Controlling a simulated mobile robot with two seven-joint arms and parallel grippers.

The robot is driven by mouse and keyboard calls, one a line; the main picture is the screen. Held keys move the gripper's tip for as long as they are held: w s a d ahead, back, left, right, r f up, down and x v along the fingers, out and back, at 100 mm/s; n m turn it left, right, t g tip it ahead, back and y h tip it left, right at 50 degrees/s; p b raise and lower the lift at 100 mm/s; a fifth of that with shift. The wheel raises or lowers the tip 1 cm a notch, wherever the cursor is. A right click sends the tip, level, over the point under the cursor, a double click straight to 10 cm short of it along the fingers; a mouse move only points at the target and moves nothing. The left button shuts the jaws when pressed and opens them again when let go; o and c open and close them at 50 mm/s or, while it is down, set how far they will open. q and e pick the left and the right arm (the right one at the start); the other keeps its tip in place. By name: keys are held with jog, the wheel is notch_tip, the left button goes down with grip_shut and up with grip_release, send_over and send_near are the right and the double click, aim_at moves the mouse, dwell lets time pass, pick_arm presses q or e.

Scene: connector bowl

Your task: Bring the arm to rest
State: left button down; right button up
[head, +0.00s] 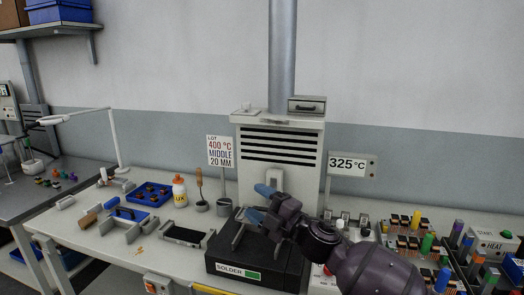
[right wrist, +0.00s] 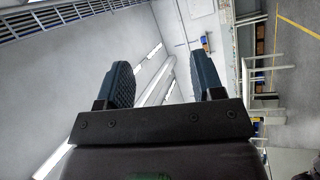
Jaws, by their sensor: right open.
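My right arm comes in from the lower right in the head view. Its right gripper (head: 260,203), with blue fingertips, is raised above the black solder station (head: 258,267) and points left. The fingers are apart with nothing between them. In the right wrist view, the gripper (right wrist: 164,82) is open and empty, with only the distant room behind its two fingers. My left gripper is in neither view.
A grey fume extractor (head: 277,172) stands behind the gripper. Several coloured connectors crowd the right side.

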jog(key=s+d+f+m+t+h, duration=0.2)
jog(key=s+d+f+m+h, duration=0.4)
jog(key=d+f+m, duration=0.35)
jog(key=s+d+f+m+t+h, duration=0.2)
jog(key=s+d+f+m+h, duration=0.4)
jog(key=d+f+m, duration=0.35)
jog(key=s+d+f+m+g+h, duration=0.2)
jog(key=s+d+f, duration=0.2)
jog(key=s+f, duration=0.4)
jog(key=s+d+f+m+g+h, duration=0.2)
jog(key=s+d+f, duration=0.3)
jog(key=s+f, duration=0.3)
jog(key=s+m, duration=0.1)
jog(key=s, duration=0.3)
jog(key=shift+s+d+m+g+h, duration=0.25)
jog(key=shift+s+m+g+h, duration=0.05)
jog(key=shift+s+h, duration=0.1)
